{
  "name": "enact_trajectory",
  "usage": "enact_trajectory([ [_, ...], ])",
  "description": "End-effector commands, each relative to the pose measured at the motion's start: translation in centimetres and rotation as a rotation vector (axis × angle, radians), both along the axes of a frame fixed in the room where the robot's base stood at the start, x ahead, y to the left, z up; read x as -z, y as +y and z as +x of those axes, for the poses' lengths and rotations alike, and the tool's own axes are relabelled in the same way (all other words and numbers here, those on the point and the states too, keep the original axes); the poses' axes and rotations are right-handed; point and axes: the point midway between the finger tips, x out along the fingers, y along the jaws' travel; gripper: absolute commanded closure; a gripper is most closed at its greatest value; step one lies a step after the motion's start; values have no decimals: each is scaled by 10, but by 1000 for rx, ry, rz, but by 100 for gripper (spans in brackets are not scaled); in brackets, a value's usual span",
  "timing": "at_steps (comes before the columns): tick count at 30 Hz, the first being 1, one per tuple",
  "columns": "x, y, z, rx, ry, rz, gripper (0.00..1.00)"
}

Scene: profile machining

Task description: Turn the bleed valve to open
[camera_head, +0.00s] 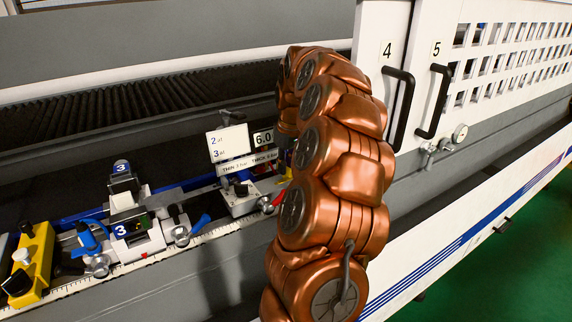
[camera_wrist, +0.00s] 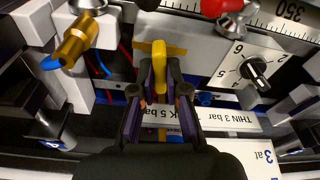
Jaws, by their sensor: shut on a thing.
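In the wrist view a yellow lever (camera_wrist: 159,54), which looks like the bleed valve's handle, points up the picture. My gripper (camera_wrist: 160,88) is shut on it, one dark finger on each side. The lever's lower part and the valve body are hidden by the fingers. I cannot tell from the picture whether the valve is open. In the head view my copper-coloured arm covers the gripper and lever. A display (camera_head: 263,138) beside the arm reads 6.0.
A brass fitting with a blue tip (camera_wrist: 78,42) is left of my fingers. A numbered dial (camera_wrist: 257,68) is at right. A pressure label (camera_head: 248,161) reads THIN 3 bar, THICK 5 bar. Door handles (camera_head: 397,105) stand right of my arm.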

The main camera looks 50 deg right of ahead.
Motion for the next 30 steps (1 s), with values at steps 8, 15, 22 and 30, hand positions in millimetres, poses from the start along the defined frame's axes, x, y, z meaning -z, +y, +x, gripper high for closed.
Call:
enact_trajectory([
  [8, -1, 0, 0, -179, 1, 2, 100],
  [15, 0, 0, 0, -189, 1, 1, 100],
  [22, -1, 0, 0, -258, 2, 1, 100],
  [30, -1, 0, 0, -484, 2, 5, 100],
])
